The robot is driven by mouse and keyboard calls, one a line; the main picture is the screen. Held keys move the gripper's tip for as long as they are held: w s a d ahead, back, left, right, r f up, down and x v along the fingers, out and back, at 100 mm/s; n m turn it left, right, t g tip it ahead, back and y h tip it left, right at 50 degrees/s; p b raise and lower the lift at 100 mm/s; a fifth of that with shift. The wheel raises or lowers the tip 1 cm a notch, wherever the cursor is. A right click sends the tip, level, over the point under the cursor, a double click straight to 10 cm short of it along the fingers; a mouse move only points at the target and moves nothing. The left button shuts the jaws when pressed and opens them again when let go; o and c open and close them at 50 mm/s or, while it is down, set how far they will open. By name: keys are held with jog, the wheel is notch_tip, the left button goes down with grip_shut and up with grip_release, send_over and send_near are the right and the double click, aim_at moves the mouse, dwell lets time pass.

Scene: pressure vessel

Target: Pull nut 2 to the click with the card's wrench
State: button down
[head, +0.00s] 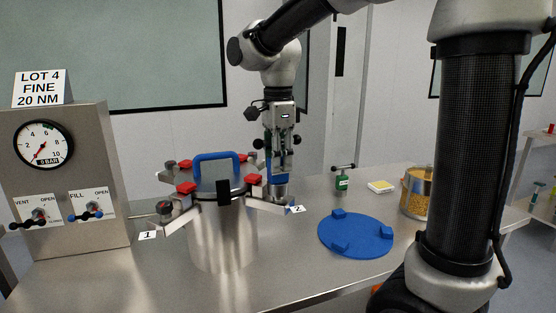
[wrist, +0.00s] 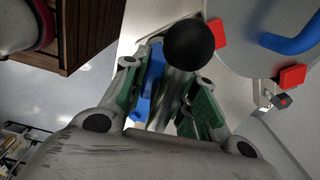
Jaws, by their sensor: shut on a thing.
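My gripper (head: 280,166) is shut on a blue wrench (head: 281,180), which stands upright below my fingers at the vessel's right side. The wrist view shows my green finger pads, a blue part of the wrench (wrist: 149,86) and a black ball knob (wrist: 189,44) between them. The tag for nut 2 (head: 297,209) lies just right of the wrench's lower end. Nut 2 itself is hidden, so I cannot tell whether the wrench is seated on it. The card (head: 40,89) reads "LOT 4 FINE 20 NM".
The steel vessel (head: 222,236) has a lid with a blue handle (head: 216,156) and red blocks. A green T-handled wrench (head: 342,182) stands behind the blue round plate (head: 356,236). A jar (head: 415,192) is at right. The gauge panel (head: 70,180) is at left.

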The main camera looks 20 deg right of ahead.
jog(key=shift+r, duration=3.4)
